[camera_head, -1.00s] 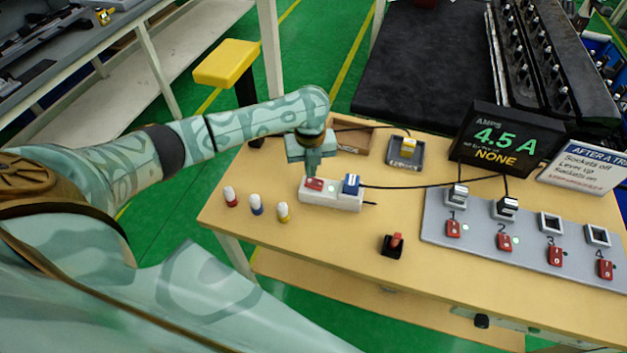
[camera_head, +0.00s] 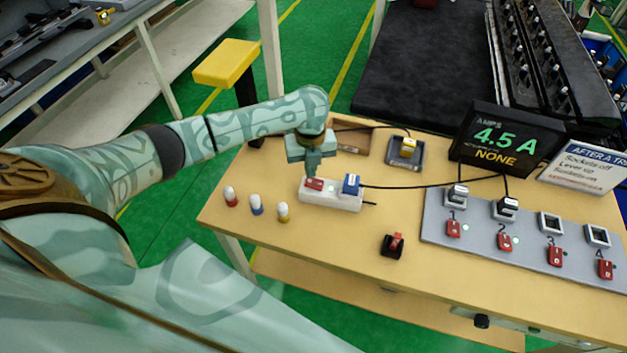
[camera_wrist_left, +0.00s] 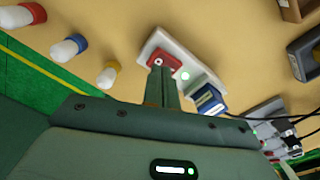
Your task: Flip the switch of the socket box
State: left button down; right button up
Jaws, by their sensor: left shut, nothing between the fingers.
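The socket box (camera_head: 340,201) is a white block on the wooden table, with a red switch (camera_head: 315,184), a lit green light and a blue plug (camera_head: 351,184) at its right end. My left gripper (camera_head: 311,174) is shut and empty, pointing down at the red switch. In the wrist view the left fingertips (camera_wrist_left: 161,72) overlap the near edge of the red switch (camera_wrist_left: 162,58); whether they press on it I cannot tell. The box's green light (camera_wrist_left: 185,76) shows there beside the fingers. My right gripper is not in view.
Three white pegs with coloured bases, one being blue (camera_head: 256,204), stand left of the box. A black mount with a red lever (camera_head: 396,243) is at the front. A grey socket panel (camera_head: 480,232) lies right, before a display (camera_head: 511,139) reading 4.5 A.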

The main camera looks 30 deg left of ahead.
aim_at(311, 181)
pick_arm(q)
jog(key=shift+f+b, duration=0.65)
jog(key=shift+f, duration=0.7)
dwell(0.5)
jog(key=shift+s, duration=0.1)
jog(key=shift+r+p, duration=0.65)
jog(key=shift+p, duration=0.15)
notch_tip(311, 181, up, 6)
jog(key=p, duration=0.6)
jog(key=shift+p, duration=0.4)
jog(key=shift+f, duration=0.15)
